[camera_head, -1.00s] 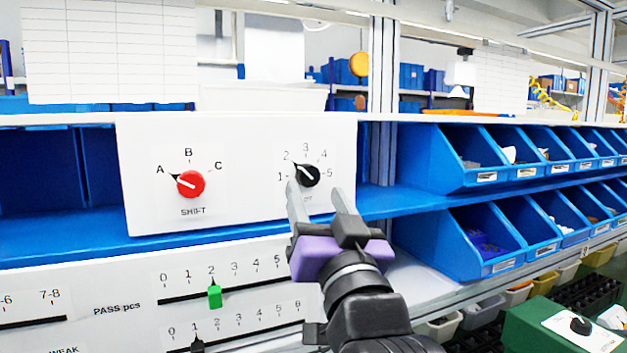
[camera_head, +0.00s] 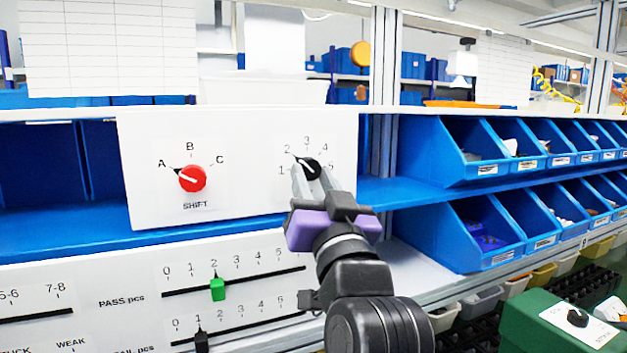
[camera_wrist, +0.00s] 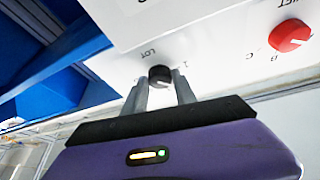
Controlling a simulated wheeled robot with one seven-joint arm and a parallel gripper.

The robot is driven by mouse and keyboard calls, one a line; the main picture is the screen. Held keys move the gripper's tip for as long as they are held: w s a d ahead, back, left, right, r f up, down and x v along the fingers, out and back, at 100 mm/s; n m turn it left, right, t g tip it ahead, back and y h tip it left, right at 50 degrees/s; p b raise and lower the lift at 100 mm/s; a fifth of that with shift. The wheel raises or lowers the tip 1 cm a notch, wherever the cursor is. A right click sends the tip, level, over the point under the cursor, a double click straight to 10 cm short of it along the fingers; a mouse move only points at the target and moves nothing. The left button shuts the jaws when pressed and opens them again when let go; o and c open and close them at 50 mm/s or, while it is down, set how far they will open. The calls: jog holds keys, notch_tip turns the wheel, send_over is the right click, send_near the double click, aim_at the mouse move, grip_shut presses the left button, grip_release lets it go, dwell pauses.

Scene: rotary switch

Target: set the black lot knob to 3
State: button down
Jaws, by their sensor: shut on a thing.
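The black lot knob (camera_head: 309,167) is on the white panel (camera_head: 250,205), at the right, with a dial numbered 1 to 5 around it. Its pointer is aimed at the upper left, toward 2. My gripper (camera_head: 308,177) has its two grey fingers around the knob and is shut on it. In the wrist view the knob (camera_wrist: 160,76) sits between the fingertips, with the LOT label beside it. My gripper's fingers hide part of the lower dial and the label in the head view.
A red SHIFT knob (camera_head: 192,179) is to the left on the same panel, pointing to A. Below are sliders with a green handle (camera_head: 217,289) and a black handle (camera_head: 201,341). Blue bins (camera_head: 470,150) stand on the right.

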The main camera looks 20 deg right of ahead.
jog(key=shift+a+m+b, duration=0.1)
jog(key=shift+m+b, duration=0.2)
jog(key=shift+m, duration=0.2)
jog(key=m+h+b, duration=0.1)
jog(key=m, duration=0.1)
jog(key=m+g+h+b, duration=0.1)
jog(key=m, duration=0.1)
jog(key=shift+a+m, duration=0.15)
jog(key=shift+m, duration=0.25)
jog(key=shift+r+m+g+h+b, duration=0.15)
jog(key=shift+m+g+h+b, duration=0.45)
jog(key=shift+m, duration=0.8)
jog(key=shift+r+m+g+h+b, duration=0.1)
jog(key=shift+m+g+h+b, duration=0.45)
jog(key=shift+m, duration=0.85)
jog(key=c, duration=1)
grip_release()
jog(key=shift+a, duration=0.1)
jog(key=b+v, duration=0.2)
jog(key=v, duration=0.5)
jog(key=shift+s, duration=0.4)
